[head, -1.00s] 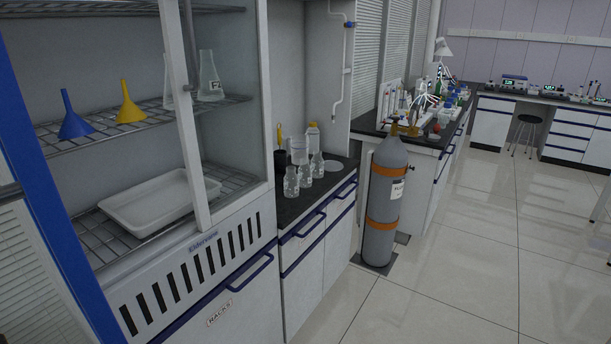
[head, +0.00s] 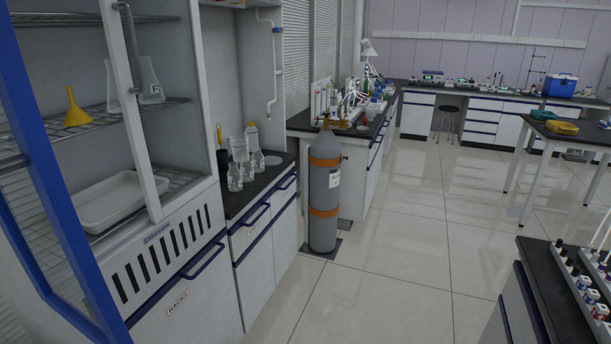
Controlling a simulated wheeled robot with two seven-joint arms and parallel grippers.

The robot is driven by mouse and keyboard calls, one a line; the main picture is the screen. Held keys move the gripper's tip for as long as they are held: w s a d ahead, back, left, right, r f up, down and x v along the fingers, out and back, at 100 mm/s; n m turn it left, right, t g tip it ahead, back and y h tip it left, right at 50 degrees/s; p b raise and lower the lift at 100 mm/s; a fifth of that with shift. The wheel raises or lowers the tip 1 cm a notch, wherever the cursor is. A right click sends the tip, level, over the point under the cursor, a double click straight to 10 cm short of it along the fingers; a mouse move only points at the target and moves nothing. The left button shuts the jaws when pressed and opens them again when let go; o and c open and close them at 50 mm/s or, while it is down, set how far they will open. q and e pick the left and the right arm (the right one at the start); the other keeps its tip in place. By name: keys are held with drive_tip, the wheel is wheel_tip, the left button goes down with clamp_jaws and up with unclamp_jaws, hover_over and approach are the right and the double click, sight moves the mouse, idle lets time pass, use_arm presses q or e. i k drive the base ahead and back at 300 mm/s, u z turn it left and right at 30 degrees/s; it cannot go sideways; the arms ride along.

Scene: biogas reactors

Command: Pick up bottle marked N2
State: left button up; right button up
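No bottle with a readable N2 mark shows in the head view. A tall grey gas cylinder (head: 325,190) with orange bands and a white label stands upright on the floor at the end of the far bench; its label is too small to read. Several small clear bottles (head: 236,177) stand on the dark counter at the left, with no legible marks. A rack of small bottles (head: 593,290) with red and blue parts sits on the bench at the lower right, partly cut off. Neither of my grippers is in view.
A glass-fronted cabinet (head: 160,265) with wire shelves, a white tray (head: 122,200) and a yellow funnel (head: 76,108) fills the left. A table with a yellow box (head: 562,128) and a blue cooler (head: 560,86) are at the right. The tiled floor (head: 410,250) between is clear.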

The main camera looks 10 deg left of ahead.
sight(246, 165)
drive_tip(key=z, duration=0.25)
drive_tip(key=i, duration=2.35)
drive_tip(key=u, duration=1.75)
drive_tip(key=i, duration=1.05)
drive_tip(key=u, duration=0.8)
